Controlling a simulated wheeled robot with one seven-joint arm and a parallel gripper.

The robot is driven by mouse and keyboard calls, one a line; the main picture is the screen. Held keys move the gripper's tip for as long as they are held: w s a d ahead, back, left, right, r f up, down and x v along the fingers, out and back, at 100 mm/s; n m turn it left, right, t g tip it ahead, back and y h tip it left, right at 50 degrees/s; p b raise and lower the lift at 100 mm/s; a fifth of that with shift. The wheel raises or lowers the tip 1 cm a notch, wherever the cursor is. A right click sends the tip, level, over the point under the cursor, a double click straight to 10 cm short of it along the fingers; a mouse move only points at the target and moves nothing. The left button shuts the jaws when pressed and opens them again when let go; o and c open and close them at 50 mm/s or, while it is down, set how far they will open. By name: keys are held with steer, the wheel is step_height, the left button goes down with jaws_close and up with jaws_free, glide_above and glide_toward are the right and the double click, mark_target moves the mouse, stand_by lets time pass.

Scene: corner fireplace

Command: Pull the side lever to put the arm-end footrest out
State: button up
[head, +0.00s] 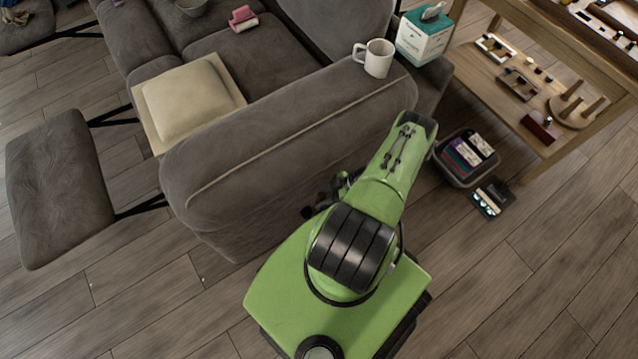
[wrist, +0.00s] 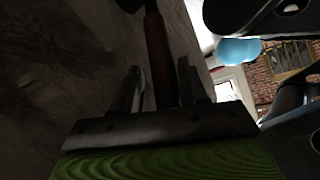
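The grey sofa arm (head: 290,130) stands beside my arm, and its outer side faces me. A lever with a brown handle (wrist: 158,55) shows in the wrist view, running up close along the sofa's grey side (wrist: 60,70). My gripper (wrist: 160,88) has one finger on each side of the handle, with narrow dark gaps between; firm contact does not show. In the head view my own arm mostly hides the gripper and lever. The grey arm-end footrest (head: 58,185) stands out from the seat on black metal links (head: 140,207).
A white mug (head: 374,57) stands on the sofa arm, with a tissue box (head: 424,36) behind it. A beige cushion (head: 190,98) lies on the seat. A grey bin (head: 463,177) and wooden table (head: 560,45) are at right. Floor is clear at lower left.

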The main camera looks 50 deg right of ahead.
steer(key=p+v, duration=0.2)
steer(key=v, duration=1.2)
steer(key=shift+r, duration=0.15)
